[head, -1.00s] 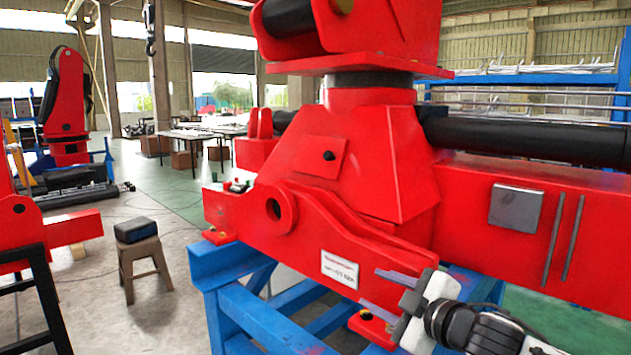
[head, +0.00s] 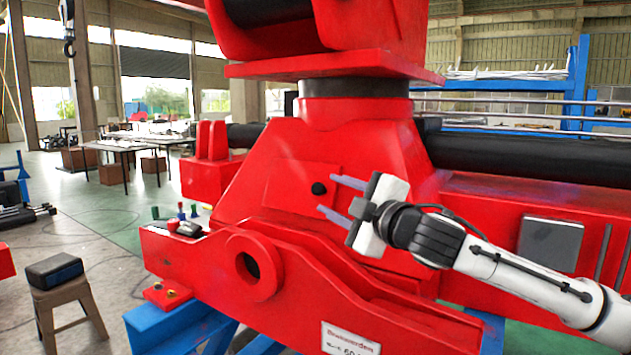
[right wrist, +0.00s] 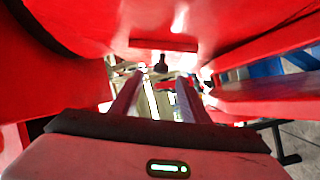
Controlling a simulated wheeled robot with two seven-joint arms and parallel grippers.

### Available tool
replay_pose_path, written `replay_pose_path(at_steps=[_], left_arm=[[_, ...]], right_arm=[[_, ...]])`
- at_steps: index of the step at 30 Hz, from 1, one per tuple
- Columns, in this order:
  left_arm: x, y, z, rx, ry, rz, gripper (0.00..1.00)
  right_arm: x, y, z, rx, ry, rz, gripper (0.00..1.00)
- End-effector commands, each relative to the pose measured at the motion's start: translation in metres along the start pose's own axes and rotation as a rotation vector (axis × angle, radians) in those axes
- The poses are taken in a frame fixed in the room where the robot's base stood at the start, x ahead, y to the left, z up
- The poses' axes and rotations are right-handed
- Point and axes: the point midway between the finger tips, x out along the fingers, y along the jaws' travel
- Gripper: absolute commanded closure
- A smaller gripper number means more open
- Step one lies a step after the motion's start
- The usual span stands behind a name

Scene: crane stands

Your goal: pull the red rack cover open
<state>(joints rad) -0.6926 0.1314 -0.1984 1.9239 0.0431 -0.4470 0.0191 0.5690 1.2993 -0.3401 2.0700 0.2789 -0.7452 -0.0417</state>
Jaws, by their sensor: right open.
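The red rack cover (head: 288,186) is a flat square panel on the sloped face of the red crane body, and it looks to lie against that face. Its round black knob (head: 319,188) sticks out near its right side. My right gripper (head: 333,196) is open and empty, with its two grey fingers pointing left toward the knob. In the right wrist view the knob (right wrist: 161,64) shows ahead of the fingertips, between their lines. The fingers look apart from the knob; the exact gap is hard to tell. My left gripper is not in view.
The crane body stands on a blue stand (head: 175,328). A protruding red bracket with a round hole (head: 250,268) lies below the cover. A black cylinder (head: 530,158) runs to the right. A stool with a dark box (head: 54,270) stands at the left, with open floor around it.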

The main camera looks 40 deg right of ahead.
Motion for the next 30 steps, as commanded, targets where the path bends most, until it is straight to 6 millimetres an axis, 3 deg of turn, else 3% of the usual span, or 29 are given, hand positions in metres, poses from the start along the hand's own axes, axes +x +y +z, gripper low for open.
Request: replay_pose_path(at_steps=[6,10,23,24,30], left_arm=[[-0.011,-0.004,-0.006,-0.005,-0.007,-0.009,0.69],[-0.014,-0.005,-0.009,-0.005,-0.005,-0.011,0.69],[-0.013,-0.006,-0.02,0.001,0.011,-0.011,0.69],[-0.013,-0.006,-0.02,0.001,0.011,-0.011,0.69],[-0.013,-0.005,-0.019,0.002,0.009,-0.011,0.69]], right_arm=[[0.041,0.003,-0.002,0.004,0.001,0.001,0.58],[0.058,0.002,-0.001,0.002,0.0,0.001,0.58],[0.069,-0.001,0.0,-0.002,0.0,-0.001,0.58],[0.069,-0.001,0.0,-0.002,0.0,-0.001,0.6],[0.069,-0.001,0.0,-0.002,0.0,-0.001,0.94]])
